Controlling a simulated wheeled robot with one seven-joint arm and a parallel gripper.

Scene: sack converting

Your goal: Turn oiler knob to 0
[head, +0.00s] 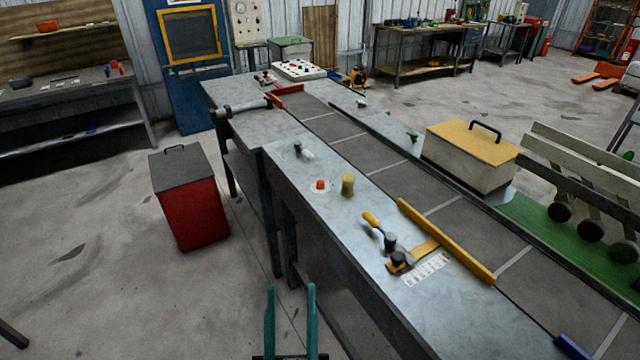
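My gripper (290,288) is at the bottom of the head view. Its two teal fingers point up, stand apart and have nothing between them. It is in front of the long grey metal bench (320,222), left of its near end. No knob is clearly marked as the oiler's. A small dark knob-like part (399,261) sits on the bench top on a yellow bar, beside a white marked strip (428,270). The strip's figures are too small to read, so I cannot tell any setting. My gripper is apart from these parts.
Also on the bench are a yellow-handled tool (371,220), a yellowish cylinder (348,186) and an orange button (320,185). A yellow bar (445,242) lies along the dark belt (400,188). A red bin (190,205) stands left; floor (110,285) around it is clear.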

